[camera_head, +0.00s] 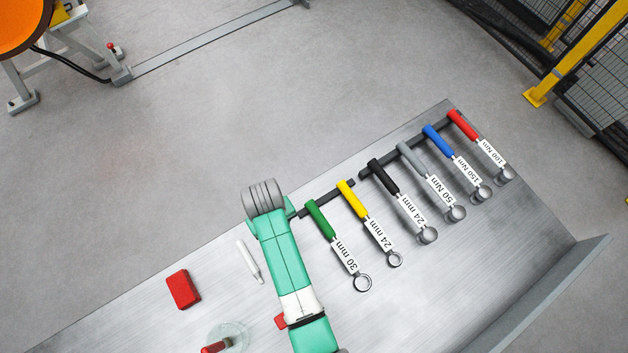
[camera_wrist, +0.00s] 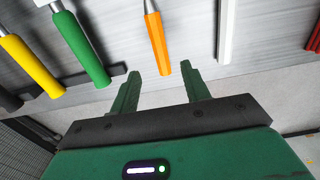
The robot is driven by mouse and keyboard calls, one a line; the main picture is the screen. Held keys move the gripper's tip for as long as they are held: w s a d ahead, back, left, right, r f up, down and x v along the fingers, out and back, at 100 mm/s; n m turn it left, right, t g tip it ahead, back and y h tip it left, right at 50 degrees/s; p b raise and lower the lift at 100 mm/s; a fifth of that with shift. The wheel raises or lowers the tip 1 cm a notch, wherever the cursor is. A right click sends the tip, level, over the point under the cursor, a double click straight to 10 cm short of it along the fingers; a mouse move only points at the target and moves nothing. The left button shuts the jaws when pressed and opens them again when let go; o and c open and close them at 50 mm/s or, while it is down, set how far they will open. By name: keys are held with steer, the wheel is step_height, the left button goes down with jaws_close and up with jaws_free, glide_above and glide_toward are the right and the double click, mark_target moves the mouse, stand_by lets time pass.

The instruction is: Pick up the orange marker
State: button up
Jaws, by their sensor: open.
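The orange marker (camera_wrist: 157,38) shows in the wrist view at the top centre, lying on the metal table with its thicker orange end toward me. My gripper (camera_wrist: 161,68) is open, with its two green fingers apart. In this view the marker's near end lies between the fingertips, with clear space to either side, and nothing is gripped. I cannot tell the height of the fingers over the table. In the head view the marker does not show, and my green arm covers part of the table there.
The green-handled wrench (camera_head: 320,220) and yellow-handled wrench (camera_head: 352,200) lie to the right of my arm, with several more wrenches beyond. The table's left end is clear.

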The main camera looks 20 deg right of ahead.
steer(key=shift+a+f, duration=0.1)
steer(key=shift+a, duration=0.1)
steer(key=shift+s+a+f, duration=0.1)
steer(key=shift+a+f, duration=0.15)
steer(key=shift+f, duration=0.7)
steer(key=f, duration=0.3)
steer(key=d+f, duration=0.1)
steer(key=f, duration=0.1)
steer(key=shift+s+f, duration=0.15)
steer(key=shift+f, duration=0.2)
jaws_close()
step_height(320, 180, up, 10)
steer(key=shift+p, duration=0.3)
